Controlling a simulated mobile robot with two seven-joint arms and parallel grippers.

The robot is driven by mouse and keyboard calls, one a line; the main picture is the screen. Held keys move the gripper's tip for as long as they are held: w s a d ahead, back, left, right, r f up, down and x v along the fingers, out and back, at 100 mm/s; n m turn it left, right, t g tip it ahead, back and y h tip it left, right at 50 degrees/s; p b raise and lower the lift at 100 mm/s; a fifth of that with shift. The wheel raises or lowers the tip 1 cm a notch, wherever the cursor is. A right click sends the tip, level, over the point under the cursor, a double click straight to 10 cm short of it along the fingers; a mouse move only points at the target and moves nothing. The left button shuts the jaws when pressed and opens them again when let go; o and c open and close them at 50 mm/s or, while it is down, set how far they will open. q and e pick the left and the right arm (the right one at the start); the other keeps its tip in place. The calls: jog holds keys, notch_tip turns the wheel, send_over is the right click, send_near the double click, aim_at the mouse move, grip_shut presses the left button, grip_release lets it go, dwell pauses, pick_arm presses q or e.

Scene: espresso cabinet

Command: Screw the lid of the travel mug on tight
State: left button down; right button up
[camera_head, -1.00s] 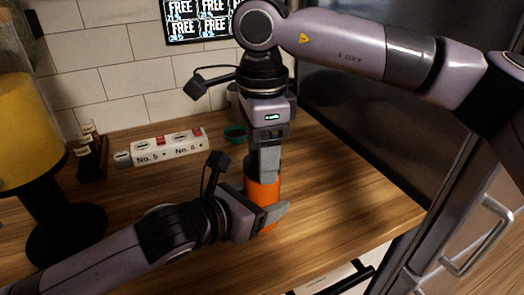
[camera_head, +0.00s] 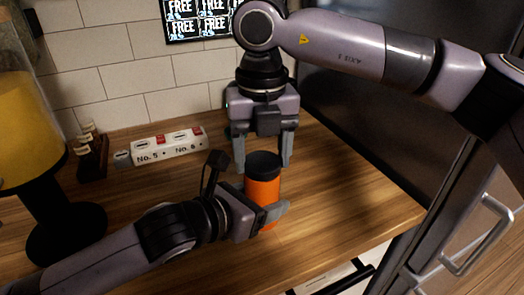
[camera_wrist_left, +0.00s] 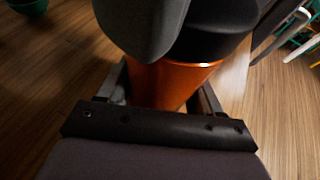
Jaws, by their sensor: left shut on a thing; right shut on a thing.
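The orange travel mug (camera_head: 262,190) stands upright on the wooden counter, and its orange body also shows in the left wrist view (camera_wrist_left: 165,85). Its black lid (camera_head: 264,160) sits level on top; the wrist view shows the lid (camera_wrist_left: 222,18) too. I cannot tell how tight it is. My left gripper (camera_head: 274,212) is shut around the lower mug body. My right gripper (camera_head: 263,166) points down from above, a finger on each side of the lid, shut on it. One of its grey fingers (camera_wrist_left: 143,25) hides part of the lid in the wrist view.
A yellow-filled dispenser (camera_head: 30,125) stands far left. The steel fridge (camera_head: 390,140) is to the right. The counter right of the mug is clear.

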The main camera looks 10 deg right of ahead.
jog(key=shift+m, duration=0.3)
jog(key=o, duration=1.1)
notch_tip(320, 180, up, 12)
pick_arm(q)
jog(key=shift+c, duration=0.5)
grip_release()
jog(key=shift+v, duration=3.6)
pick_arm(e)
jog(key=shift+f, duration=0.1)
